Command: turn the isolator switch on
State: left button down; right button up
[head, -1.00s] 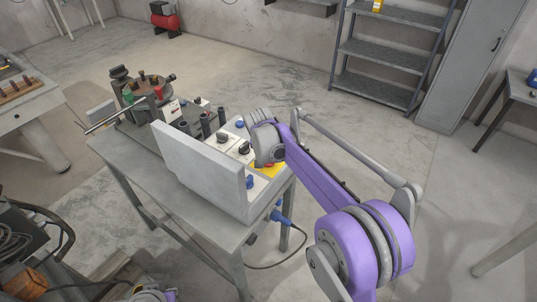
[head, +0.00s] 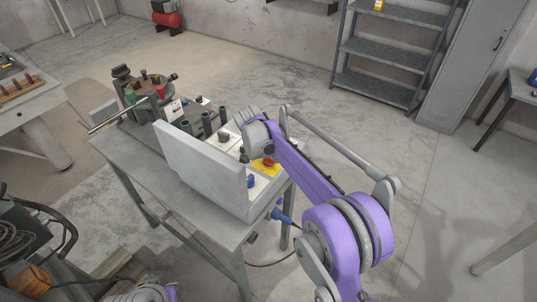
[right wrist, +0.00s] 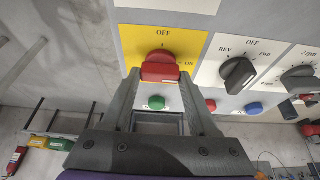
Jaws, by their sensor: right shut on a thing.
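The isolator switch is a red knob (right wrist: 160,68) on a yellow plate (right wrist: 138,42) marked OFF at the top and ON at the right. In the right wrist view my right gripper (right wrist: 160,78) has one finger at each side of the knob and is shut on it. The fingers hide part of the plate, and I cannot tell exactly where the knob points. In the head view the yellow plate (head: 262,169) shows at the right end of the control box, beside my right arm. My left gripper is not in view.
A black REV/FWD knob (right wrist: 238,75) is right of the yellow plate, and a green button (right wrist: 156,102) lies below it. A blue plug (head: 281,216) hangs below.

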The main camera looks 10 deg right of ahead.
jog(key=o, duration=1.4)
jog(key=shift+c, duration=0.2)
jog(key=v, duration=1.1)
jog(key=shift+d, duration=0.1)
jog(key=s+d+f+n+y, duration=0.1)
jog(key=s+d+f+n, duration=0.1)
jog(key=s, duration=0.9)
jog(key=s+d+f+n+t+y, duration=0.1)
jog(key=s+d+f+n, duration=0.2)
jog(key=s, duration=0.9)
jog(key=s+d+f+n+t+y, duration=0.1)
jog(key=s+d+f+n, duration=0.2)
jog(key=s, duration=0.8)
jog(key=shift+s+f+n, duration=0.25)
jog(key=shift+f+n, duration=0.35)
jog(key=shift+f, duration=0.35)
